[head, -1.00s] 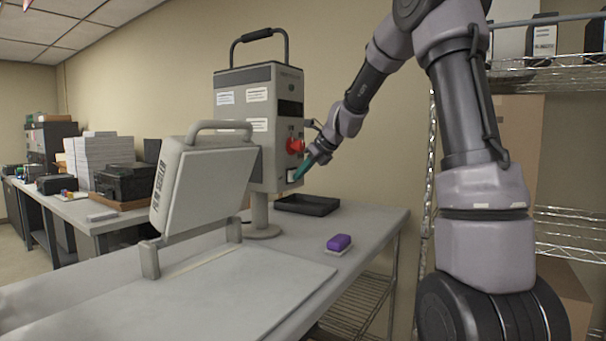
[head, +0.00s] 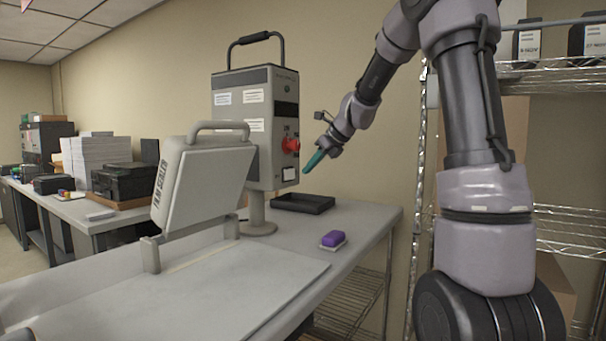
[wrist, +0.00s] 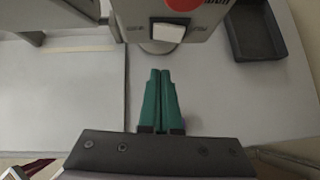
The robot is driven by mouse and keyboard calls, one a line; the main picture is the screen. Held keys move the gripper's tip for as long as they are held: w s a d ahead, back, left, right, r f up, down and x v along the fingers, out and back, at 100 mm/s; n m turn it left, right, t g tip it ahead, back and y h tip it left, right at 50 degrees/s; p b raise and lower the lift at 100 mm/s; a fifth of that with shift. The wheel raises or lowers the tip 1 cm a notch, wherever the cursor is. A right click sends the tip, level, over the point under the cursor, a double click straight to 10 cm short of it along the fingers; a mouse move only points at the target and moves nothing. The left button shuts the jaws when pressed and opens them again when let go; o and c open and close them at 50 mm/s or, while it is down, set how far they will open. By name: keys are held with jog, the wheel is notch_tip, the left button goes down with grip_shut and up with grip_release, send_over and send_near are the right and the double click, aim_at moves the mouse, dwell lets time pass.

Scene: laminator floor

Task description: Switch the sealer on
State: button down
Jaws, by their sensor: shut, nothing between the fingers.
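The sealer (head: 200,185) stands on the table with its lid tilted up, in the head view. Behind it, a grey control box (head: 245,140) stands on a post and carries a red knob (head: 291,145). Below the knob is a white rocker switch (head: 289,174); it also shows in the wrist view (wrist: 169,32). My gripper (head: 307,169) is shut and empty, its green fingertips to the right of the box and apart from it. In the wrist view the closed fingers (wrist: 160,75) point toward the switch with a gap between. I cannot tell which way the switch is set.
A black tray (head: 303,204) lies on the table behind the post. A purple block on a pale base (head: 333,239) sits near the right edge. Wire shelves (head: 560,75) stand at the right. A side table at the left holds printers (head: 125,182) and paper stacks.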

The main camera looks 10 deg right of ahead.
jog(key=v, duration=0.7)
jog(key=shift+a, duration=0.2)
jog(key=shift+s, duration=0.1)
